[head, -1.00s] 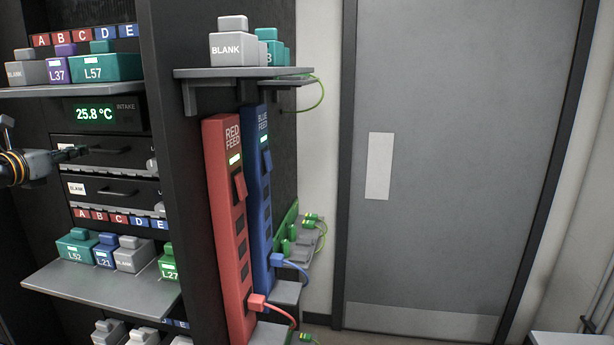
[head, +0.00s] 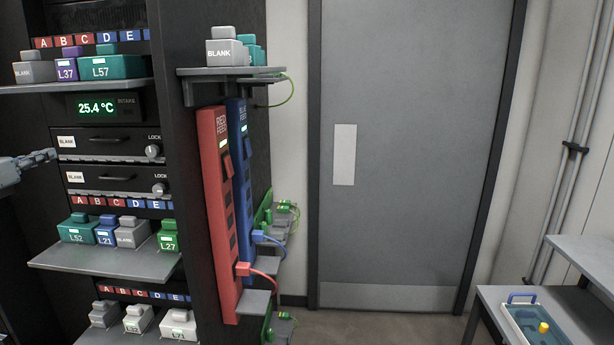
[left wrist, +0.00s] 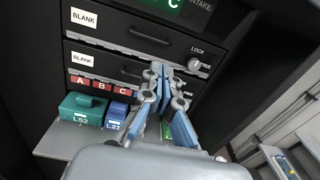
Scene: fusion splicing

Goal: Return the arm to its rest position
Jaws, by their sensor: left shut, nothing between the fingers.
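My left gripper (head: 50,155) comes in from the left edge of the head view, in front of the rack's drawers. In the left wrist view its fingers (left wrist: 161,70) are together with nothing between them. Behind them are two dark BLANK drawers with handles and lock knobs; the upper drawer (head: 128,141) and lower drawer (head: 130,178) both look closed. My right gripper is not in view.
A shelf (head: 140,262) below the drawers holds several modules, such as the teal L52 (head: 76,230). An upper shelf (head: 30,89) holds more. Red (head: 216,190) and blue (head: 238,170) power strips stand on the rack side. A tray (head: 535,318) sits right. The floor before the door (head: 410,150) is clear.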

